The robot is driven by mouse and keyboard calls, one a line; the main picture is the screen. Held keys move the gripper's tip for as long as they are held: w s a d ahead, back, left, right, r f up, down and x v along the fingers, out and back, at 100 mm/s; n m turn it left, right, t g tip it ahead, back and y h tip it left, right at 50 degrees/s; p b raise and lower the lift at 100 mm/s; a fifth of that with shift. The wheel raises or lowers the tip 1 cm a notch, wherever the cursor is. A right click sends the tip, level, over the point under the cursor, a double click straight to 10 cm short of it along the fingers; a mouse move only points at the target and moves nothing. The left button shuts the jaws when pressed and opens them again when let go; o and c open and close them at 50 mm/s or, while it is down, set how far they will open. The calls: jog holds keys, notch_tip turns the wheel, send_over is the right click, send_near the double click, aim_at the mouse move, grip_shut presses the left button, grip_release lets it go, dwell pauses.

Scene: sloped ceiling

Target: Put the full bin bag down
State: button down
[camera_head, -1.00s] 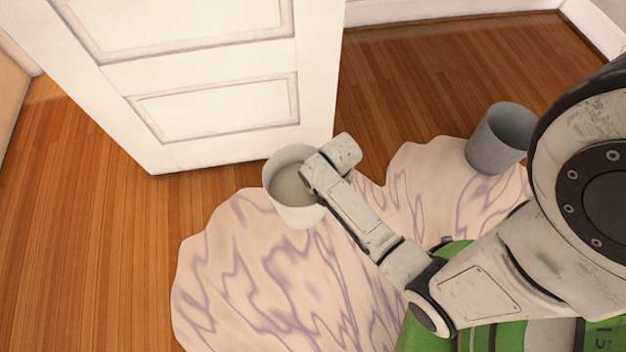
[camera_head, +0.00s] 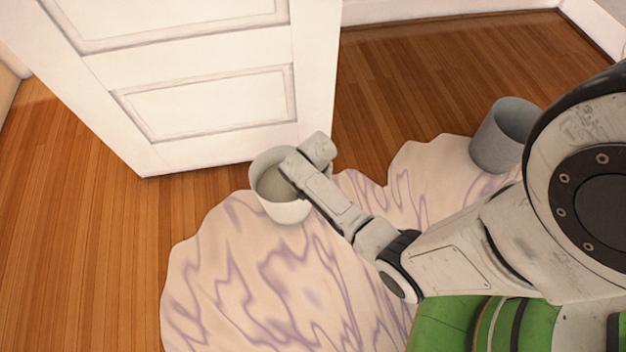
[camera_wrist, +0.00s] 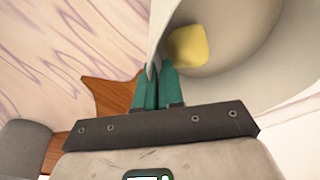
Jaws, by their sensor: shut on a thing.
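No bin bag can be made out in either view. My gripper (camera_wrist: 156,84) is shut on the wall of a pale, open-topped bin (camera_head: 287,211), with its teal fingers on either side of the rim in the wrist view. The bin looks close to upright at the rug's far edge, near the white door; I cannot tell whether its base touches the floor. A yellow thing (camera_wrist: 188,46) lies inside the bin in the wrist view. In the head view my wrist hides the fingers and part of the rim.
A patterned cream and purple rug (camera_head: 270,285) covers the wooden floor (camera_head: 110,240) in front. A grey bin (camera_head: 492,150) stands at the right on the rug's edge. The panelled white door (camera_head: 210,60) is close behind the pale bin. Floor at the left is clear.

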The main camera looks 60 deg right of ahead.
jog(key=c, duration=1.3)
grip_release()
jog(key=shift+o, duration=0.2)
notch_tip(320, 180, up, 12)
jog(key=s+a+p, duration=0.1)
jog(key=p, duration=0.5)
jog(key=s+a+r+n+y, duration=0.1)
jog(key=s+a+r+n, duration=0.9)
jog(key=a+r+n, duration=0.2)
jog(key=a+n, duration=0.2)
jog(key=shift+a+n, duration=0.3)
jog(key=shift+a, duration=0.05)
